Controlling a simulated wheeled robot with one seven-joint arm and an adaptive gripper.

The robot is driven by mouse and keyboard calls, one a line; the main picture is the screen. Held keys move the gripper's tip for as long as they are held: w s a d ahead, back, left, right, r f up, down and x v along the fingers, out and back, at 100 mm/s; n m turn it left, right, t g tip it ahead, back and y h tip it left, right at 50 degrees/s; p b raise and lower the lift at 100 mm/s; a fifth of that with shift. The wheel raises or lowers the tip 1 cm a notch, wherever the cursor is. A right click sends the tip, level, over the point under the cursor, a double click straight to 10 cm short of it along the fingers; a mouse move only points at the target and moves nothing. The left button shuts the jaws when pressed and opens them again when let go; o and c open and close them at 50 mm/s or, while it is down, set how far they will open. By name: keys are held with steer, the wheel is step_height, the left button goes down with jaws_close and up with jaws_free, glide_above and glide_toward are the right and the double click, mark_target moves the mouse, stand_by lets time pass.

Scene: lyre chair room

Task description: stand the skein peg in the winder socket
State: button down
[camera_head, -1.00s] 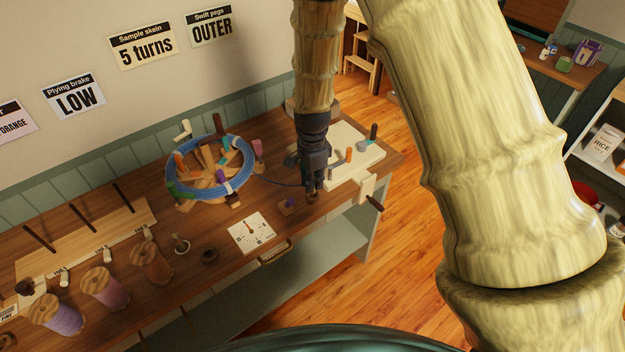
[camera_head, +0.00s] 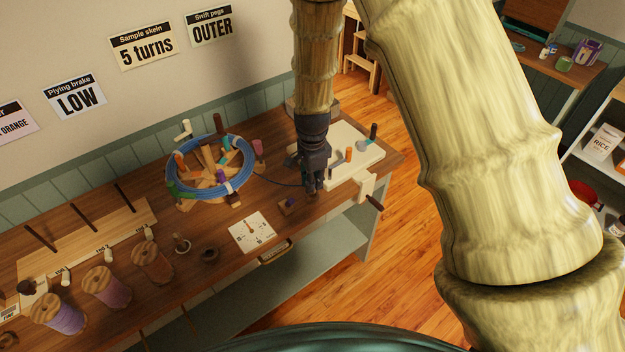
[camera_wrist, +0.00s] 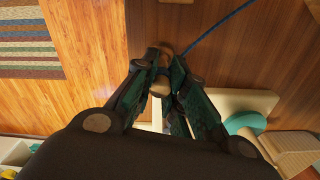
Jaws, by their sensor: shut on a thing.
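My gripper (camera_head: 314,190) is low over the right part of the wooden workbench (camera_head: 225,245). In the wrist view my gripper (camera_wrist: 163,70) has its fingers closed around a small wooden piece with a pale round end (camera_wrist: 160,87). It may be the skein peg; most of it is hidden by the fingers. I cannot make out for sure which part is the winder socket.
A peg swift with a blue skein (camera_head: 170,180) stands to the left. A cream board (camera_head: 366,165) with an orange peg (camera_head: 349,154) and a dark peg (camera_head: 373,131) lies right of the gripper. A crank (camera_head: 374,202) juts from the bench edge. Several spools stand at the left front.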

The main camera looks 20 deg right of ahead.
steer(key=shift+f+b, duration=0.35)
steer(key=shift+f, duration=1.1)
steer(key=c, duration=1.4)
jaws_free()
steer(key=shift+o, duration=0.2)
steer(key=shift+r, duration=0.1)
step_height(320, 180, up, 12)
steer(key=shift+f, duration=0.1)
